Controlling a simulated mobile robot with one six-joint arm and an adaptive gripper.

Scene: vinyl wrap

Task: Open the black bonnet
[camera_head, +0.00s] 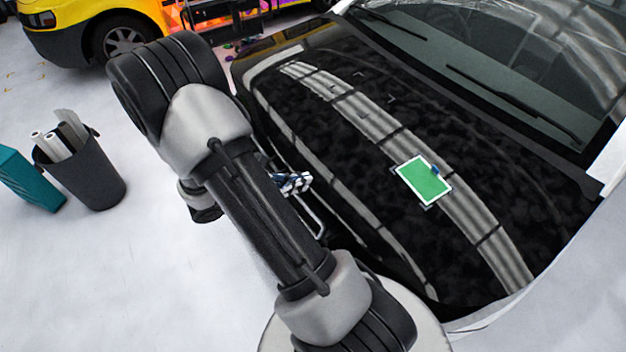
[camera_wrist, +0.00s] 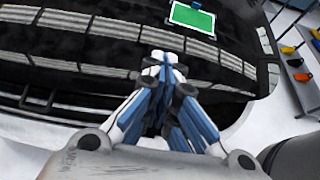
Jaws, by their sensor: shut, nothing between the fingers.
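The black bonnet (camera_head: 345,130) of the car lies across the middle and right of the head view, glossy with pale reflections. It appears down, and a dark gap runs along its front edge. It also fills the upper part of the wrist view (camera_wrist: 100,45). My gripper (camera_head: 306,181), blue and white, is at the bonnet's front edge, partly hidden behind my arm in the head view. In the wrist view my gripper (camera_wrist: 164,62) has its fingers together with nothing between them, overlapping the bonnet's front. I cannot tell whether it touches the bonnet.
A green card with a white border (camera_head: 424,180) lies on the bonnet. A dark bin with rolls (camera_head: 85,170) and a teal box (camera_head: 28,180) stand on the floor at left. A yellow vehicle (camera_head: 90,30) is behind. The wrist view shows a table with colored items (camera_wrist: 300,65) at right.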

